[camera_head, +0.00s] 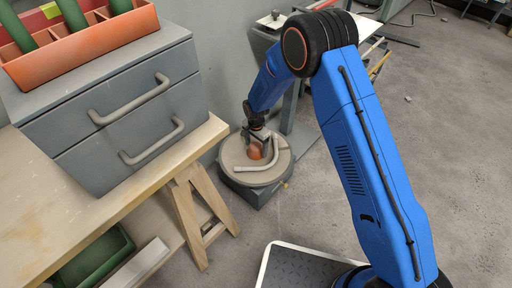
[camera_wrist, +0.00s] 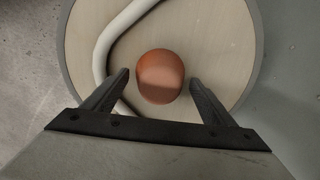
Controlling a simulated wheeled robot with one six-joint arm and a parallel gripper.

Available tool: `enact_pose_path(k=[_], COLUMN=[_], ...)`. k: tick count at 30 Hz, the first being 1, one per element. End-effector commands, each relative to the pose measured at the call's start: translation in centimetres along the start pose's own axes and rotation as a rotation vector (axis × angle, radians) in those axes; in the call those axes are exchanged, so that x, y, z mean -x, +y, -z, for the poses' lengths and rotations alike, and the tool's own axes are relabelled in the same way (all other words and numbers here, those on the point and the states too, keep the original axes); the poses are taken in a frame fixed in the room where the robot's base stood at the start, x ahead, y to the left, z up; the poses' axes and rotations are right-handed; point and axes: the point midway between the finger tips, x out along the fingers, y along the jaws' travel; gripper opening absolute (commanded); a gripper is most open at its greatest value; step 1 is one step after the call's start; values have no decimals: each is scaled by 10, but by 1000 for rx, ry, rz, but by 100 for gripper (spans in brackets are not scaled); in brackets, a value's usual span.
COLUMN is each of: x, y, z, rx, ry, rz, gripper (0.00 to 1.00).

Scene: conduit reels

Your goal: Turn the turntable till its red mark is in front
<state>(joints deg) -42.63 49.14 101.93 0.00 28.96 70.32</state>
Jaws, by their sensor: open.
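The turntable (camera_head: 283,168) is a round pale disc with a grey rim, low on a grey base beyond the workbench. It fills much of the wrist view (camera_wrist: 215,40). An orange-red knob (camera_wrist: 160,62) stands on the disc; part of it shows in the head view (camera_head: 255,154). A bent pale pipe (camera_wrist: 102,52) lies on the disc beside the knob, also seen in the head view (camera_head: 262,168). My gripper (camera_wrist: 160,80) is open above the disc, a finger on either side of the knob. Contact cannot be told. I cannot make out a red mark on the rim.
A wooden workbench (camera_head: 60,205) with a grey drawer unit (camera_head: 120,110) and an orange tray (camera_head: 95,45) stands at left. Its trestle leg (camera_head: 188,222) is near the turntable. A small yellow piece (camera_head: 285,185) shows at the base. Floor at right (camera_head: 440,130) is mostly clear.

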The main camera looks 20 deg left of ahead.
Motion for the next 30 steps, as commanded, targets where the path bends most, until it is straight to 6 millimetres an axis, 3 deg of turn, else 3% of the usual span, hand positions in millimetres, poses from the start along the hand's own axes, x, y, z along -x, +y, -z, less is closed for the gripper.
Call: enact_pose_path(k=[5, 24, 30], x=[20, 143, 166], y=[-1, -1, 0], z=[0, 0, 0], rx=[0, 0, 0], ry=[1, 1, 1], rz=[3, 3, 1], gripper=[78, 78, 78])
